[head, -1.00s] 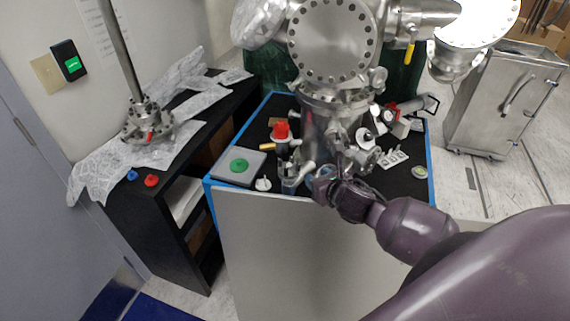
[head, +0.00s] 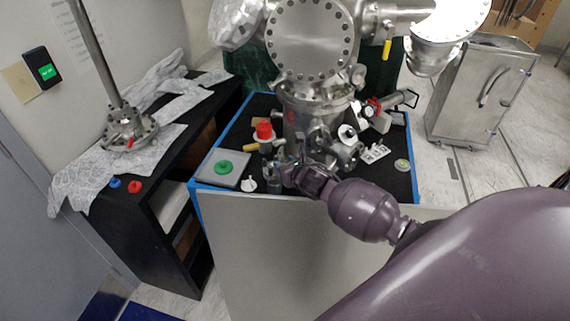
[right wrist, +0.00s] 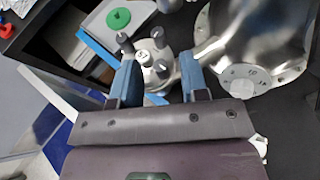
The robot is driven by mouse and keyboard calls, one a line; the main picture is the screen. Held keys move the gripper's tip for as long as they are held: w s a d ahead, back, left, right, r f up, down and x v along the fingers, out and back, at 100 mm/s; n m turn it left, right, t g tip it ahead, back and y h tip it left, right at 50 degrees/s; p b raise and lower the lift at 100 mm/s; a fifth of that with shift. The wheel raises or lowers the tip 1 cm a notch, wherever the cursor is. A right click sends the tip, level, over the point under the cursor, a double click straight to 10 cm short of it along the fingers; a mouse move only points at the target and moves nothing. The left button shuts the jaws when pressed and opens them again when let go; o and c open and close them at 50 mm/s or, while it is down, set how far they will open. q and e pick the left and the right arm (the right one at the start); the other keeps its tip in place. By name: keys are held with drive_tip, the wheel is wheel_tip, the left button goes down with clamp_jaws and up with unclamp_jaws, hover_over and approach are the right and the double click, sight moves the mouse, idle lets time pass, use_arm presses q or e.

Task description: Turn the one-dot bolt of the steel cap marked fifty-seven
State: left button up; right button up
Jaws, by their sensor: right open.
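My right gripper (head: 284,174) is at the front edge of the black bench top, below the steel chamber. In the right wrist view its two blue fingers (right wrist: 157,60) are open, with a gap between them. A small steel cap (right wrist: 143,58) with several upright bolts shows between and just beyond the fingertips. My left gripper is not in view.
The steel chamber (head: 310,40) stands behind the gripper; its flange (right wrist: 245,78) is close on the right. A green disc (head: 223,167) lies on a grey plate to the left. A red-topped part (head: 264,131) stands behind. A black shelf (head: 150,195) is farther left.

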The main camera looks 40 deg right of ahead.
drive_tip(key=shift+w+f, duration=0.1)
drive_tip(key=shift+w, duration=0.1)
clamp_jaws()
drive_tip(key=shift+a+m+h, duration=0.1)
drive_tip(key=shift+m+h, duration=0.3)
drive_tip(key=shift+h, duration=0.1)
drive_tip(key=shift+w+a+m+g+h, duration=0.15)
drive_tip(key=shift+m+g+h, duration=0.45)
drive_tip(key=shift+m+h, duration=0.75)
drive_tip(key=shift+s+a+m+g+h, duration=0.1)
drive_tip(key=shift+m+g+h, duration=0.5)
drive_tip(key=shift+m+h, duration=0.7)
drive_tip(key=shift+h, duration=0.35)
